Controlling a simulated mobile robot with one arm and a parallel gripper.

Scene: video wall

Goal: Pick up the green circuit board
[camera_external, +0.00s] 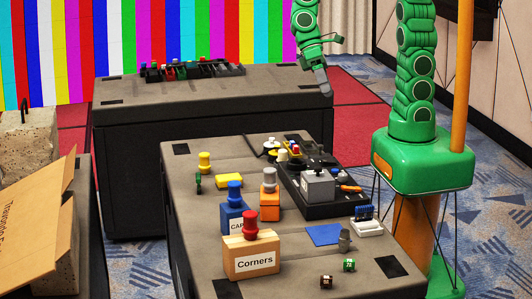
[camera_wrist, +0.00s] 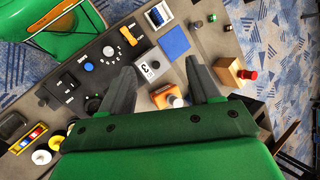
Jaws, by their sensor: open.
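A small thin dark-green piece (camera_external: 198,183) stands on the near table beside the yellow knob at its left side. It may be the green circuit board, but it is too small to tell. I cannot make it out in the wrist view. My gripper (camera_external: 322,84) is raised above the gap between the two tables, well away from that piece. In the wrist view my gripper (camera_wrist: 163,78) has its two dark fingers spread apart with nothing held between them, above the table's objects.
The near table holds a wooden "Corners" block (camera_external: 250,259), a blue block (camera_external: 235,218), an orange block (camera_external: 270,205), a yellow block (camera_external: 228,180), a blue square (camera_external: 323,235) and a black control panel (camera_external: 300,190). A cardboard box (camera_external: 35,225) is at left.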

